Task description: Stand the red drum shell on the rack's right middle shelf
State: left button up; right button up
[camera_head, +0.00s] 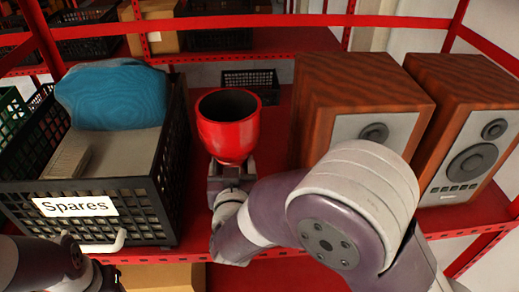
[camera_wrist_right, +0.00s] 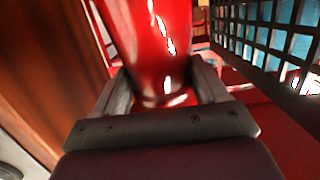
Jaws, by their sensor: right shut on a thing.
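The red drum shell (camera_head: 228,140) is upright in the head view, its dark open mouth facing up. My right gripper (camera_head: 231,168) is shut on its lower part from the front. In the right wrist view the shell (camera_wrist_right: 152,45) stands between the two fingers of the gripper (camera_wrist_right: 163,92). The red rack shelf (camera_head: 275,150) lies under and around it; I cannot tell whether the shell's foot touches the shelf.
A black crate marked Spares (camera_head: 150,200), holding a blue cloth-like thing (camera_head: 115,95), stands close left of the shell. Two wooden speakers (camera_head: 340,85) (camera_head: 465,130) stand to the right. A small black basket (camera_head: 252,83) is behind. The gap between crate and nearer speaker is narrow.

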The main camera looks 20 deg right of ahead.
jog(key=f, duration=0.2)
jog(key=s+f+b, duration=0.1)
jog(key=f, duration=0.1)
jog(key=shift+s+a+f, duration=0.2)
jog(key=shift+f, duration=0.05)
jog(key=f, duration=0.4)
jog(key=shift+w+d+f, duration=0.1)
jog(key=shift+w+f, duration=0.2)
jog(key=shift+s+r, duration=0.1)
jog(key=shift+r, duration=0.05)
jog(key=shift+b, duration=0.3)
jog(key=shift+f, duration=0.25)
jog(key=o, duration=1.6)
jog(key=shift+c, duration=0.2)
